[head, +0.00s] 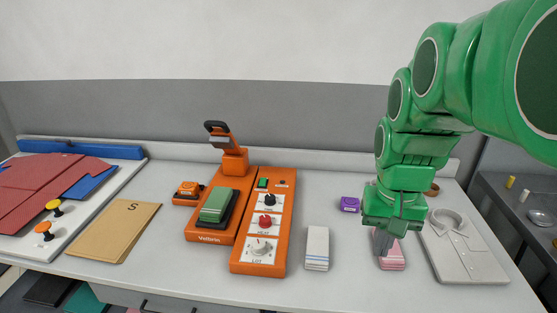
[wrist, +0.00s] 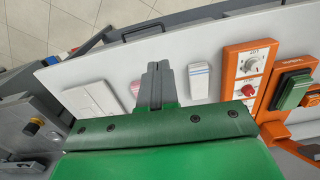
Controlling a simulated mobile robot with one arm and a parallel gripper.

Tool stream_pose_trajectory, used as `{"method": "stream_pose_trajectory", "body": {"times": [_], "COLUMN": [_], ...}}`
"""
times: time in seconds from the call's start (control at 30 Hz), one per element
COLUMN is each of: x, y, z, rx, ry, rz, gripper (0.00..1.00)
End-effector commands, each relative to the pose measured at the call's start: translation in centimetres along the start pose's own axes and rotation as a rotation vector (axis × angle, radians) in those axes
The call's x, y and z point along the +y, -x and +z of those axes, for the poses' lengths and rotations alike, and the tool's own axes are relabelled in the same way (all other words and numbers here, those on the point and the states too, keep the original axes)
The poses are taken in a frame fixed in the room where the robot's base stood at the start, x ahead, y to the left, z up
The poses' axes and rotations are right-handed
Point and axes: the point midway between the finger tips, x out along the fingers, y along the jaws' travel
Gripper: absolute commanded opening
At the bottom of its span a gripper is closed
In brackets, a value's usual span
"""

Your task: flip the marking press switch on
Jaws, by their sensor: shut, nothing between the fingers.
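The orange marking press (head: 230,236) stands mid-table with a green pad, a raised black-handled lever and a control panel (head: 243,267) on its right side. The panel carries a black knob, a red knob and a pale knob marked LOT. A small green rocker switch (head: 262,183) sits at its upper left; its on or off position is too small to tell. My gripper (head: 383,243) is shut and empty, over the pink stack, well right of the panel. In the wrist view, my fingers (wrist: 154,86) point at the table, and the panel (wrist: 230,72) is at right.
A white block of tags (head: 317,249) lies between panel and gripper. The pink stack (head: 393,262) is under my fingers. A folded shirt (head: 465,258) lies at right. A purple box (head: 349,204) is behind. A tan envelope (head: 113,230) and red folders (head: 45,190) lie left.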

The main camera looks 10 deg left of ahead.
Motion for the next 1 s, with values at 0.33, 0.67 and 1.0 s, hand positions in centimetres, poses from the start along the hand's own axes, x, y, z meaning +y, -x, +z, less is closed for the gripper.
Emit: {"method": "stream_pose_trajectory", "body": {"times": [0.33, 0.67, 1.0], "x": [-1.4, -3.2, -5.8], "y": [1.6, 2.3, 2.8], "z": [-7.3, -13.8, -20.2], "rx": [0.045, 0.082, 0.128], "ry": [-0.008, -0.013, -0.012], "rz": [0.031, 0.057, 0.078], "gripper": [0.0, 0.0, 0.0]}}
